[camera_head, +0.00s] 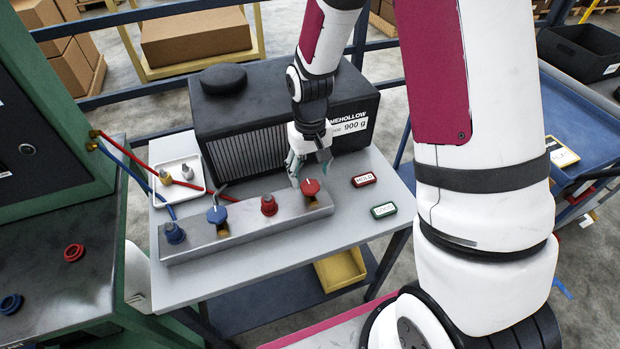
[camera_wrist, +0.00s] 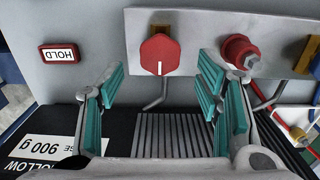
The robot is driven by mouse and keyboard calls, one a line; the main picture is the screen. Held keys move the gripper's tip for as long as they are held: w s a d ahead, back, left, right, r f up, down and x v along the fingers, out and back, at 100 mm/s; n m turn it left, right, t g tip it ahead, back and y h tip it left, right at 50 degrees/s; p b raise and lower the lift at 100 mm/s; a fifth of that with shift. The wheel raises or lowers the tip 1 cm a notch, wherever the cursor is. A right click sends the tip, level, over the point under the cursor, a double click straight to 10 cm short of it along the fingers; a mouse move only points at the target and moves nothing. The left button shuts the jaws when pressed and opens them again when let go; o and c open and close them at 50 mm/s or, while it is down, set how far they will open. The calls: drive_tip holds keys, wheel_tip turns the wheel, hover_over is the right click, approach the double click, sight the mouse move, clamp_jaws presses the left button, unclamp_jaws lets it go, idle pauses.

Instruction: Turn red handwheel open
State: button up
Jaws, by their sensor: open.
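The red handwheel (camera_head: 311,187) sits on the right end of the grey manifold block (camera_head: 240,232). In the wrist view the red handwheel (camera_wrist: 160,54) shows a white line on its face, pointing toward the bottom of the picture. My gripper (camera_head: 309,168) is just behind the handwheel in the head view. In the wrist view my gripper (camera_wrist: 163,82) is open, with one teal-padded finger on each side of the handwheel's line. The fingers appear apart from the handwheel and nothing is held.
A red fitting (camera_head: 269,205) and a blue handwheel (camera_head: 217,214) stand left on the block. A black machine (camera_head: 225,125) stands behind. A red HOLD sign (camera_head: 364,180) and a green sign (camera_head: 383,210) lie right. A white tray (camera_head: 160,201) and hoses are at left.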

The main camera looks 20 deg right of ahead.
wheel_tip(320, 180, up, 8)
drive_tip(key=shift+r, duration=0.1)
idle(0.6)
wheel_tip(320, 180, up, 8)
drive_tip(key=t, duration=0.1)
hover_over(310, 185)
drive_tip(key=s, duration=0.3)
drive_tip(key=s+r+t, duration=0.4)
drive_tip(key=s+r, duration=0.8)
drive_tip(key=s, duration=0.5)
drive_tip(key=shift+s+d, duration=0.25)
drive_tip(key=shift+r, duration=0.1)
